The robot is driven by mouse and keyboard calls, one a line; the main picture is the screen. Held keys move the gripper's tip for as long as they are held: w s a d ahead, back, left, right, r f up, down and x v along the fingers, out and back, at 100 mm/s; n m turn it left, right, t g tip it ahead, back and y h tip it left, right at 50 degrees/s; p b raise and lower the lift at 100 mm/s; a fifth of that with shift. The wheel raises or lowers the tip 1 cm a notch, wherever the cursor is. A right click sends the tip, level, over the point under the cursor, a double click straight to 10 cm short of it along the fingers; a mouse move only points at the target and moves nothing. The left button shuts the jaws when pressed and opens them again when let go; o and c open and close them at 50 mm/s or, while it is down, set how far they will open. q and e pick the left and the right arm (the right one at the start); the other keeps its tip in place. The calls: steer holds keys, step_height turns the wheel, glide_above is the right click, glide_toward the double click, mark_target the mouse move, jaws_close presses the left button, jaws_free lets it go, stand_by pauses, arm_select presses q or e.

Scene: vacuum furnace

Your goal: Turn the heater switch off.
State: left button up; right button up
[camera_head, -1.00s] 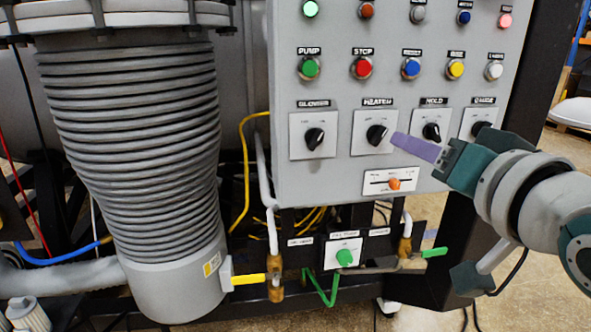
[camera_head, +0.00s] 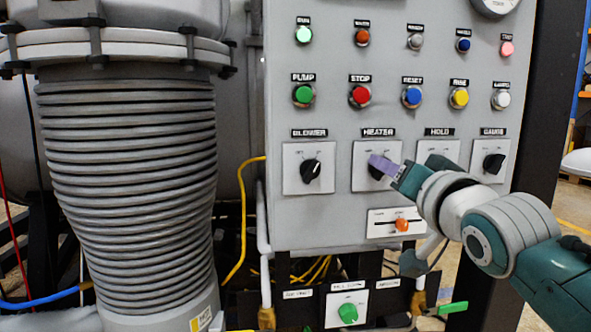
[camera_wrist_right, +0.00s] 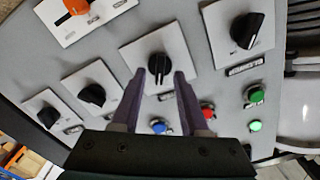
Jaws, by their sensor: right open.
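The heater switch (camera_head: 376,173) is a black rotary knob on a white plate, under the HEATER label on the grey control panel. In the wrist view the heater knob (camera_wrist_right: 159,66) lies between and just beyond the two fingertips, its ridge running roughly parallel to the fingers. My right gripper (camera_head: 379,162) reaches in from the right, and its purple fingers partly cover the knob in the head view. In the wrist view the right gripper (camera_wrist_right: 159,80) is open with nothing gripped; I cannot tell whether the fingers touch the knob. My left gripper is out of view.
The blower knob (camera_head: 312,169) is left of the heater; the hold plate (camera_head: 430,150) is partly behind my gripper, and the gauge knob (camera_head: 494,164) is further right. Buttons sit above, including the red stop button (camera_head: 360,96). An orange slider (camera_head: 402,225) is below.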

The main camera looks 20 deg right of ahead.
steer(key=shift+w+d, duration=0.1)
steer(key=shift+w, duration=0.2)
jaws_close()
stand_by(0.5)
